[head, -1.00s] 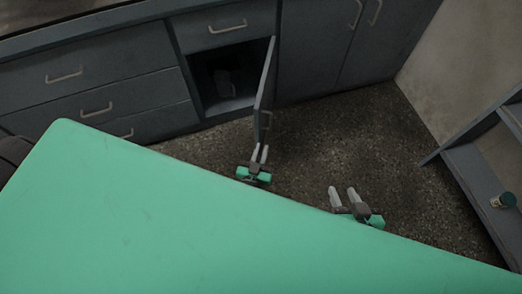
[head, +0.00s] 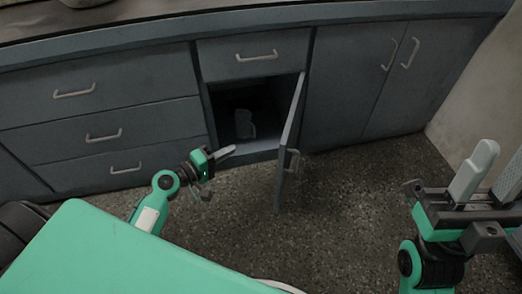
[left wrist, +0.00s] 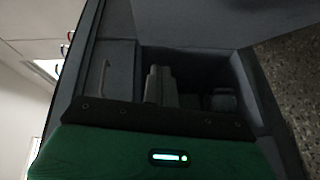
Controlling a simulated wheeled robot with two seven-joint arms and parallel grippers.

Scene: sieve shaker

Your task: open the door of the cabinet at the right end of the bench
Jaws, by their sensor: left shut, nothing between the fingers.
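A grey cabinet door (head: 290,130) stands swung open below a drawer (head: 254,56), its handle (head: 292,161) on the outer face. The dark opening beside it holds a pale grey object (head: 245,124). To the right, a double-door cabinet (head: 345,75) is closed. My left gripper (head: 230,150) is shut and empty, left of the open door and in front of the opening. My right gripper (head: 490,172) is open, partly cut off at the right edge.
Closed drawers (head: 85,92) line the bench to the left. A green surface (head: 120,255) fills the lower left. The speckled floor (head: 340,215) is clear between the open door and my right gripper. A pale wall (head: 480,115) bounds the right.

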